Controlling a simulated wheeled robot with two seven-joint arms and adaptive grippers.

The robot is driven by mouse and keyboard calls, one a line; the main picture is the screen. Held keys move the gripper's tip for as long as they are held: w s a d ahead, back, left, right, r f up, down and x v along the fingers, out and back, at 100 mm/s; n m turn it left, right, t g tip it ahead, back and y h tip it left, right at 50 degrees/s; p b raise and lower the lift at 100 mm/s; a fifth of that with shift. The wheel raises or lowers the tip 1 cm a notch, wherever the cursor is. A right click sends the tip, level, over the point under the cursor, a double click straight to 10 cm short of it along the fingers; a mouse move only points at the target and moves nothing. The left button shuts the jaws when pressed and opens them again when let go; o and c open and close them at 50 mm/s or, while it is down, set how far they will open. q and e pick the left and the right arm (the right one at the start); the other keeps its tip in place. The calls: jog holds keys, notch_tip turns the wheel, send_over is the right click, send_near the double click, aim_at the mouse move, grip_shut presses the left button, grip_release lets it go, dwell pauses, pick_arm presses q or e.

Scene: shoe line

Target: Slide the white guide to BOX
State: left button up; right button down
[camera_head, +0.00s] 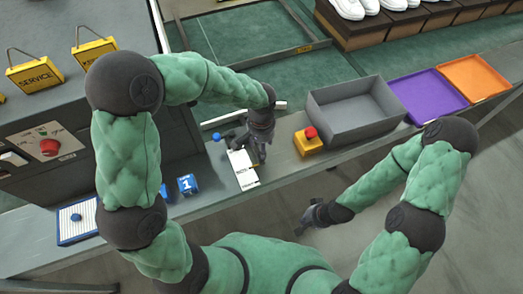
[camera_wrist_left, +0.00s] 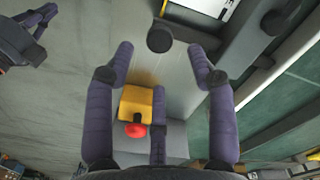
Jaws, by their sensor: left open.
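A white bar (camera_head: 222,121), which looks like the white guide, runs behind my left gripper (camera_head: 262,156). A pale strip along the dark green belt in the left wrist view (camera_wrist_left: 280,79) may be the same bar. A blue knob (camera_head: 216,137) sits beside the bar's left end. A white card (camera_head: 243,169) with small dark print lies on the counter, partly under my left gripper; I cannot read BOX on it. The left fingers are spread and empty, above the counter. My right gripper (camera_head: 302,222) hangs in front of the counter, empty, with its fingers apart.
A yellow box with a red button (camera_head: 308,141) stands right of my left gripper, beside a grey bin (camera_head: 357,108). Purple (camera_head: 427,96) and orange (camera_head: 473,78) trays lie farther right. A blue block marked 1 (camera_head: 187,184) stands left of the card.

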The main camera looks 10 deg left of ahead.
pick_arm(q)
notch_tip(320, 180, up, 6)
dwell(0.8)
